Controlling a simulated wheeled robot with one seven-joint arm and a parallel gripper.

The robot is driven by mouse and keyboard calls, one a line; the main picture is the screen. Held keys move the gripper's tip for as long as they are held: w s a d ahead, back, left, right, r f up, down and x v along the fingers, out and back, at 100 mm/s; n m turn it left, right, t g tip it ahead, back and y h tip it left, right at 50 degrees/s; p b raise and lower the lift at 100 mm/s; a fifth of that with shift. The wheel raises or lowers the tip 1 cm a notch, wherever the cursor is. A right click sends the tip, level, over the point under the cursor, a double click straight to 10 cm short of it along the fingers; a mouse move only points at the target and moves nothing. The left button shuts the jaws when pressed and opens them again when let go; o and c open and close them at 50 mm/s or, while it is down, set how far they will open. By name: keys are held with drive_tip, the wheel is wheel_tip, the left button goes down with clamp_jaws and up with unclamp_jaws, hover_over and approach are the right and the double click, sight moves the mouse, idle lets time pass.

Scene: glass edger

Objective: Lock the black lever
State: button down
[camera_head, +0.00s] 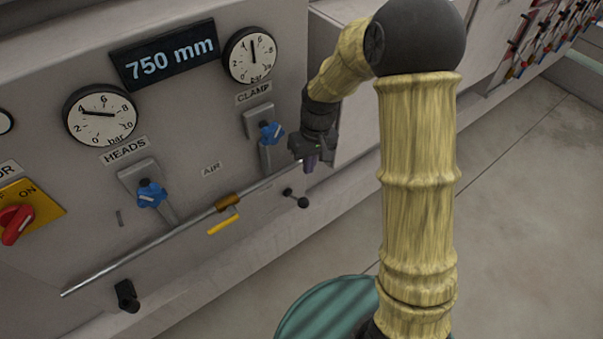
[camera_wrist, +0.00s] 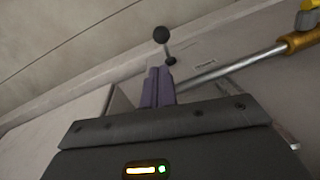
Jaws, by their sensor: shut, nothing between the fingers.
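The black lever (camera_head: 295,197) is a short rod with a ball knob on the grey machine front, below the right end of the metal rail. In the head view its knob points down and to the right from its pivot. It also shows in the wrist view (camera_wrist: 161,35), with the knob beyond my fingertips. My gripper (camera_head: 310,166) is in front of the panel, above and slightly right of the lever. Its purple fingers (camera_wrist: 159,72) are shut and empty. Their tips appear close to the lever's pivot in the wrist view, but I cannot tell the depth gap.
The metal rail (camera_head: 150,248) with a brass slider (camera_head: 227,202) and yellow handle (camera_head: 223,224) runs beside the lever. Blue valve knobs (camera_head: 151,194) sit above it. A black fitting (camera_head: 127,296) is at lower left. Floor (camera_head: 530,190) is open at right.

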sight(300, 201)
drive_tip(key=shift+w+a, duration=0.3)
drive_tip(key=shift+a, duration=0.1)
wheel_tip(300, 201, down, 10)
drive_tip(key=a+p, duration=0.1)
drive_tip(key=p, duration=0.2)
drive_tip(key=shift+s, duration=0.4)
